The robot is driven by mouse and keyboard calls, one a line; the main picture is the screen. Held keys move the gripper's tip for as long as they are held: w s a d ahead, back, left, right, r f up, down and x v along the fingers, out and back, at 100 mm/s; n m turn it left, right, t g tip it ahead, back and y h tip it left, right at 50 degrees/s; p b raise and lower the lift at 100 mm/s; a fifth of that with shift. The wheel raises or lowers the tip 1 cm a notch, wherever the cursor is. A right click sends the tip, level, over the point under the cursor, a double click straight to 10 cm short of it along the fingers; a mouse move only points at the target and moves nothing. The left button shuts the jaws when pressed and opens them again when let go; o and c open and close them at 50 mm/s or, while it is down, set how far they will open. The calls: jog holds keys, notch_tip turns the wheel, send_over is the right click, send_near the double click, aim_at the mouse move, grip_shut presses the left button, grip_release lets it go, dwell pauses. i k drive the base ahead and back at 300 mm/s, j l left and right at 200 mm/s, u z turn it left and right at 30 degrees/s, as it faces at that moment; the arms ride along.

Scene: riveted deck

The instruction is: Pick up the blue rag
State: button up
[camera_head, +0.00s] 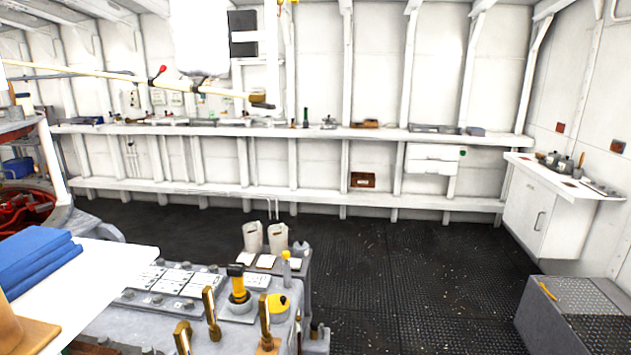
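A blue folded cloth (38,262), which looks like the blue rag, lies in a layered stack at the left. It rests on a white tabletop (95,285) and is cut off by the left picture edge. I cannot tell whether it is one folded rag or several. My gripper does not show in this view.
A grey console (180,318) with brass levers (211,313) and a yellow-topped knob stands right of the white tabletop. A tan wooden object (30,335) sits at the bottom left. A grey box (570,310) stands at the right. The dark floor (400,280) between is clear.

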aim_at(30, 255)
jog(key=u, duration=0.45)
jog(key=j+u, duration=0.1)
jog(key=u, duration=0.75)
jog(key=j+u, duration=0.1)
jog(key=u, duration=0.3)
